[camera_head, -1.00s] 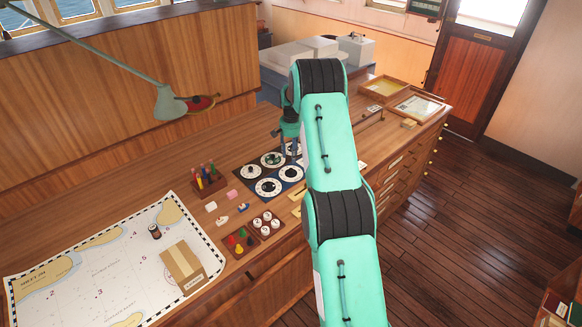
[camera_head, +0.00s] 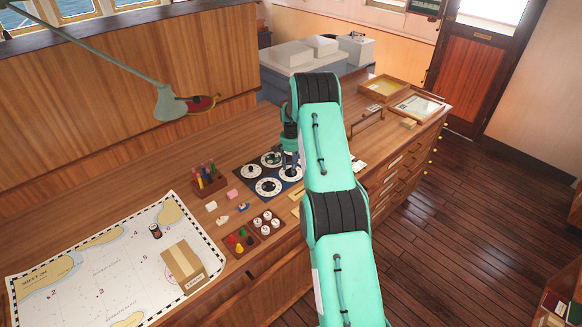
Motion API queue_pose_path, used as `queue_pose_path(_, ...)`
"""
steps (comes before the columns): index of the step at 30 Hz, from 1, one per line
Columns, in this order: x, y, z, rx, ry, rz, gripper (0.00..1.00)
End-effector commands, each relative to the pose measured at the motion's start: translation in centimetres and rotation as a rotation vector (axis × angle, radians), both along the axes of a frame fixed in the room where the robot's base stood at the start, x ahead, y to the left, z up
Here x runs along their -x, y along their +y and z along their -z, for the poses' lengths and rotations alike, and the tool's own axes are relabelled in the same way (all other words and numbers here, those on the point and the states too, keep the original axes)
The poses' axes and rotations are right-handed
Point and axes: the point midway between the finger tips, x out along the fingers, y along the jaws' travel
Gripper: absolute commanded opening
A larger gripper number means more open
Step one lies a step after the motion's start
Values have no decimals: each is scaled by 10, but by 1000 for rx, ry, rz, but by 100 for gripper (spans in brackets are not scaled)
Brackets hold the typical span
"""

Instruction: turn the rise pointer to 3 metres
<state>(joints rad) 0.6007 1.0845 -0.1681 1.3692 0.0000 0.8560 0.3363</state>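A dark panel (camera_head: 250,184) with several round white dials lies on the wooden desk in the head view. The near left dial (camera_head: 268,187), the far left dial (camera_head: 250,171) and a far middle dial (camera_head: 270,159) show dark centres. Another dial (camera_head: 291,172) at the right is partly covered by my gripper. I cannot tell which pointer is the rise pointer, and the markings are too small to read. My gripper (camera_head: 289,163) points down over the right part of the panel. Its fingertips are small and partly hidden, so neither contact nor opening is clear.
Left of the panel stands a rack of coloured pegs (camera_head: 208,181). In front are trays of white pieces (camera_head: 266,222) and coloured cones (camera_head: 240,240). A chart (camera_head: 110,265) with a box (camera_head: 183,266) covers the desk's left. A lamp (camera_head: 170,102) overhangs the desk behind.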

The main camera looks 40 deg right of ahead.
Motion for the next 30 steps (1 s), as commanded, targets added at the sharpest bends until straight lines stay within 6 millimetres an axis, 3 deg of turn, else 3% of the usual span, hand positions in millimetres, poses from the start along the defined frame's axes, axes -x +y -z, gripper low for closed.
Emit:
queue_pose_path(1,0,0,0,0,0,0,31)
queue_pose_path(6,0,0,0,0,0,0,0)
queue_pose_path(20,-1,-1,0,1,-2,-56,0)
queue_pose_path(30,-2,-1,0,3,-3,-265,0)
